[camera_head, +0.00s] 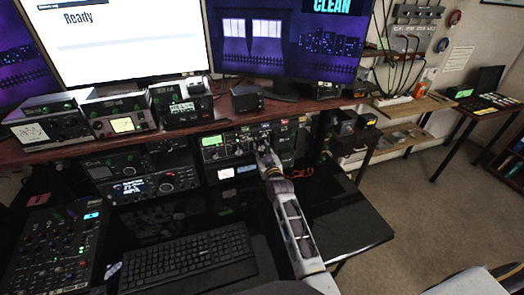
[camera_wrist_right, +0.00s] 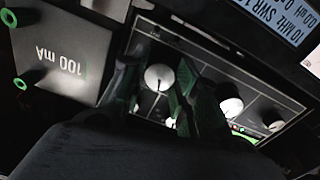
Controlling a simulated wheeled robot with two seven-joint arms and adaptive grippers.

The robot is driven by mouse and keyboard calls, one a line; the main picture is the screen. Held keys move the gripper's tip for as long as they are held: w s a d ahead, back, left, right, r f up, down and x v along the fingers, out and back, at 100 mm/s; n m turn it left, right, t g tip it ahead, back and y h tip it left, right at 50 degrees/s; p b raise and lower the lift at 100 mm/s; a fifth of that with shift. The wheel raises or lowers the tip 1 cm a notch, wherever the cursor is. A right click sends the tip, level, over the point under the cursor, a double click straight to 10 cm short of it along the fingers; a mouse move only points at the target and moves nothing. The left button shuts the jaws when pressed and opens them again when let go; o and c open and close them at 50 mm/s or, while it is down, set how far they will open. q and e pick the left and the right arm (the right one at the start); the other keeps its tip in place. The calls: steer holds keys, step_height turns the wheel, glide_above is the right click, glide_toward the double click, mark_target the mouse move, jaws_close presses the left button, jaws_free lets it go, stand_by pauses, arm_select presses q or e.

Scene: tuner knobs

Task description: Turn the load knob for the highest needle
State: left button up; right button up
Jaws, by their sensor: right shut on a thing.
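My right gripper (camera_head: 264,152) reaches to the front of a tuner unit (camera_head: 213,155) under the wooden shelf. In the right wrist view, the dark fingers of my right gripper (camera_wrist_right: 157,85) are closed around a round white knob (camera_wrist_right: 159,77) with a dark mark. I cannot read a label on this knob. My left gripper is not in view.
A black keyboard (camera_head: 187,258) and a mixer panel (camera_head: 52,250) lie in front. Meter boxes, one at far left (camera_head: 40,130), stand on the wooden shelf (camera_head: 310,104) below the monitors (camera_head: 290,35). The black desk top (camera_head: 345,222) right of my arm is clear.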

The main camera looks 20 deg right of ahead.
steer(key=shift+r+m+p, duration=0.1)
steer(key=shift+m+p, duration=0.45)
steer(key=shift+m, duration=0.15)
steer(key=shift+m+p, duration=0.45)
steer(key=shift+m, duration=0.25)
steer(key=shift+m+p, duration=0.45)
steer(key=shift+m, duration=0.85)
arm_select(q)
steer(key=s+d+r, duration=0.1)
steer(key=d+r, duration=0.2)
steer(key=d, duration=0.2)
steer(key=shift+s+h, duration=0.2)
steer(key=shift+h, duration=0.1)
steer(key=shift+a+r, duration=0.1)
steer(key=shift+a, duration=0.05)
